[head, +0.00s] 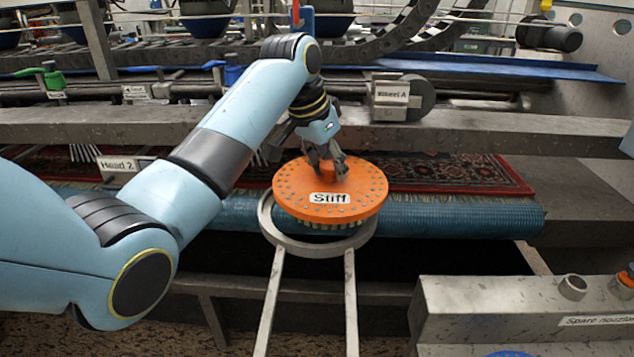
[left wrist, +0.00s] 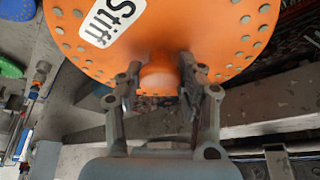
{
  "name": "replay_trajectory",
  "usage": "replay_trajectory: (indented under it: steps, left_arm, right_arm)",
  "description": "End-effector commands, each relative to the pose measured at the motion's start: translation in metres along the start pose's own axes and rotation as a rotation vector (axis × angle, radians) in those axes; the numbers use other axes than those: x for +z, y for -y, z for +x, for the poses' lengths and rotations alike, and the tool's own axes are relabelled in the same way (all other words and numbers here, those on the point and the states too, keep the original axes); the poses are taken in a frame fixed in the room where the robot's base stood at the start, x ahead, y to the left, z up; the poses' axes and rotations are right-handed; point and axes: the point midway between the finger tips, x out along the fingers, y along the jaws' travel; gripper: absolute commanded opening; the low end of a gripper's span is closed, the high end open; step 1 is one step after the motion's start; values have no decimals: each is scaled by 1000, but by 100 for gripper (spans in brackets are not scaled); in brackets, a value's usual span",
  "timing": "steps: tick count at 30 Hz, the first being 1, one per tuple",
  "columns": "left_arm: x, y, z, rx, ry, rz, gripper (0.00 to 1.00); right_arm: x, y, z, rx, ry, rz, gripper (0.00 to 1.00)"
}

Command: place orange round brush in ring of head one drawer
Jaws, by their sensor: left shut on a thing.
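The orange round brush (head: 358,192) carries a white label reading "Stiff", and pale bristles show under its front edge. My left gripper (head: 327,168) is shut on the brush's central knob; in the left wrist view the gripper (left wrist: 160,92) has a finger on each side of the orange knob (left wrist: 158,75). The metal ring (head: 275,236) at the end of two drawer rails lies just below the brush. The brush looks roughly level over the ring, slightly toward its back; I cannot tell whether it touches. The brush hides the ring's far part. My right gripper is not in view.
A blue-green roller (head: 450,215) and a patterned red rug (head: 450,175) lie behind the ring. A "Head 2" label (head: 125,163) is at left, a "Wheel A" block (head: 391,95) behind. A grey spare-nozzle holder (head: 500,300) stands at front right.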

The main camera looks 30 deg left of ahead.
Motion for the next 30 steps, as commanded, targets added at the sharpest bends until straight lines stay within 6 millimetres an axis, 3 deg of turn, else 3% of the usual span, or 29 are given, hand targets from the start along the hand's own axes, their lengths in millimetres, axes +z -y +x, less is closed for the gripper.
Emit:
replay_trajectory:
  steps: [7,18,29,30]
  left_arm:
    - [17,19,6,-1,-5,1,0]
    - [32,19,42,1,-5,1,0]
    - [34,19,46,0,-6,1,0]
    - [36,19,47,1,-2,0,39]
  right_arm:
    - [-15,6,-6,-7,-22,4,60]
    - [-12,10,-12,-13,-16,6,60]
    - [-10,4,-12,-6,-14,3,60]
    - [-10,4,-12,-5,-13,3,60]
